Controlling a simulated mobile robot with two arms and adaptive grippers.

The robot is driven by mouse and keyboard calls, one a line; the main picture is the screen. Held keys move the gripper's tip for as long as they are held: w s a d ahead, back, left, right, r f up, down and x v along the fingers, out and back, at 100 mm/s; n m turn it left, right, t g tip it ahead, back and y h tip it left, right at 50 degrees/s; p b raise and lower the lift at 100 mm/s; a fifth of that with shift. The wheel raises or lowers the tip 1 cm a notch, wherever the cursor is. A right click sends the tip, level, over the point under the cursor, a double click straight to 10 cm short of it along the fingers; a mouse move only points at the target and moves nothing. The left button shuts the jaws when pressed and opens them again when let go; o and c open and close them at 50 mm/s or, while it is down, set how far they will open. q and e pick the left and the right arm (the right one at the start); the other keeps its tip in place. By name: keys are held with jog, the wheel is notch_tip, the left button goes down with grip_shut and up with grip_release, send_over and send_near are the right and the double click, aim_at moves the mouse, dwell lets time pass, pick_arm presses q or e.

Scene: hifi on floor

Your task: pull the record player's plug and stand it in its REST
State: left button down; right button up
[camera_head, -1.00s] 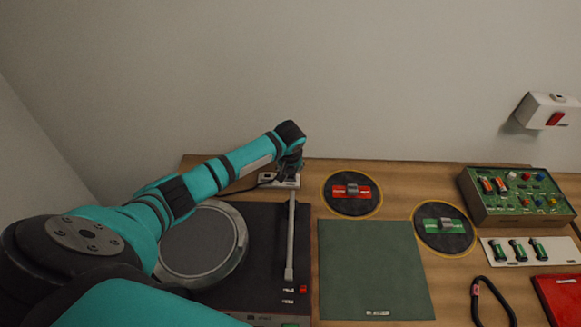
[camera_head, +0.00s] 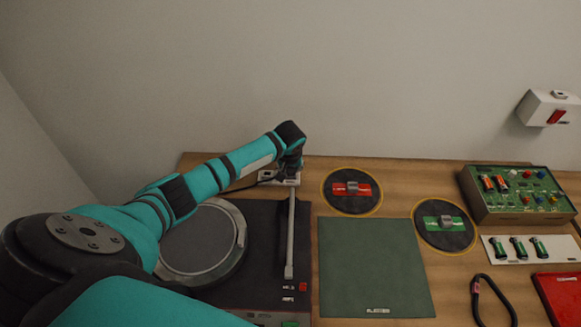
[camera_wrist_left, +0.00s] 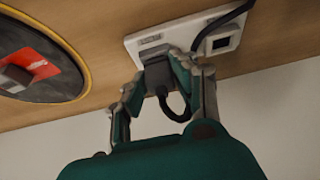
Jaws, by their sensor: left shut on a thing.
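The record player (camera_head: 262,215) stands at the left of the bench, partly hidden by my left arm. Behind it lies a white socket plate (camera_head: 266,175), which shows closer in the left wrist view (camera_wrist_left: 231,30). My left gripper (camera_head: 291,176) is over this plate, its fingers shut on a dark grey plug (camera_wrist_left: 156,70). The plug is at the plate, its black cord looping down between the fingers; I cannot tell how deep it sits. Beside it on the plate is a square dark-centred recess (camera_wrist_left: 219,42); whether this is the REST I cannot tell. My right gripper is not in view.
A black cable (camera_wrist_left: 222,18) crosses the plate's edge. Right of the player are a green mat (camera_head: 374,265), round dark pads (camera_head: 351,205) with red and green pieces, and a circuit box (camera_head: 515,212). A white wall box (camera_head: 538,101) with a red switch hangs at right.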

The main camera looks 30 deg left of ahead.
pick_arm(q)
jog(key=c, duration=0.9)
grip_release()
jog(key=shift+c, duration=0.2)
jog(key=w+a+p+v, duration=0.1)
jog(key=p+v, duration=0.5)
jog(key=v, duration=1)
jog(key=shift+w+r, duration=0.2)
jog(key=shift+r, duration=0.5)
jog(key=shift+d+f, duration=0.1)
